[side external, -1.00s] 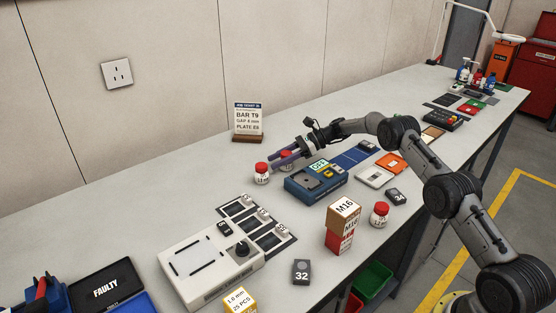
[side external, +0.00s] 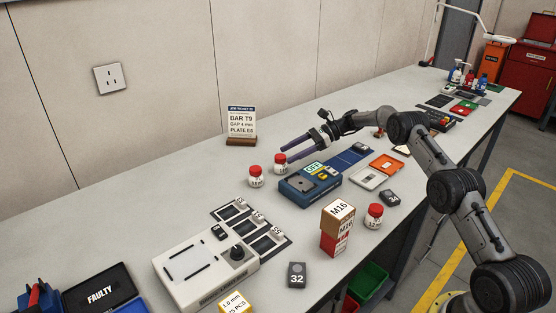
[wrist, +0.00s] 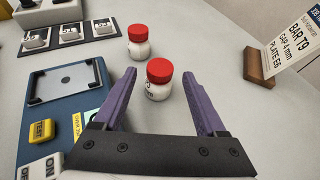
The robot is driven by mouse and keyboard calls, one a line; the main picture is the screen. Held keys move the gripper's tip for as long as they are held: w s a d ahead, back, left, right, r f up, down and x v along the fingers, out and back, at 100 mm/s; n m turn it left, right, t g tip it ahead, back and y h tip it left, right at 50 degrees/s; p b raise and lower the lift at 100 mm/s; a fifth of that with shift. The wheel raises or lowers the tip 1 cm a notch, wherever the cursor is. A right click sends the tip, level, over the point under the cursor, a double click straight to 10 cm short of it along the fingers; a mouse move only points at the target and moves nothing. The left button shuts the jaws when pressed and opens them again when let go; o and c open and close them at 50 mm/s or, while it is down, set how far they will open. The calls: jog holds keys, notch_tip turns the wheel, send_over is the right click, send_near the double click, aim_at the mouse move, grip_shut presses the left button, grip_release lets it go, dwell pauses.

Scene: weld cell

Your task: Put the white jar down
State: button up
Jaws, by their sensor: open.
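Two white jars with red lids stand upright on the grey bench, close together beside the blue device. The nearer one in the wrist view (wrist: 157,92) also shows in the side view (side external: 281,168). The other (side external: 256,182) stands to its left in the side view and farther off in the wrist view (wrist: 139,49). My gripper (side external: 286,154) has its purple fingers apart. In the wrist view the nearer jar shows between the fingertips (wrist: 159,73), with clear gaps on both sides. Nothing is held. A third such jar (side external: 374,222) stands by the M16 boxes.
The blue device (side external: 311,187) lies close below the fingers in the side view. A job ticket stand (side external: 241,127) is behind the jars. Bench between the ticket and the jars is clear. The M16 boxes (side external: 335,241) stand stacked at the front.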

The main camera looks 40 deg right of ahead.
jog(key=v, duration=0.4)
jog(key=shift+s+d+r, duration=0.15)
jog(key=shift+d, duration=0.2)
jog(key=s+a+r+n+g+h, duration=0.3)
jog(key=s+a+r+n+h, duration=0.3)
jog(key=s+a+r+n, duration=0.8)
jog(key=s+a+n+t+h, duration=0.1)
jog(key=s+n+h, duration=0.2)
jog(key=s, duration=1.2)
jog(key=s+a+n+t+h, duration=0.1)
jog(key=s+n+h, duration=0.2)
jog(key=s, duration=1.3)
jog(key=n, duration=0.3)
jog(key=shift+a+r+t, duration=0.15)
jog(key=shift+a+t, duration=0.1)
jog(key=shift+t, duration=0.15)
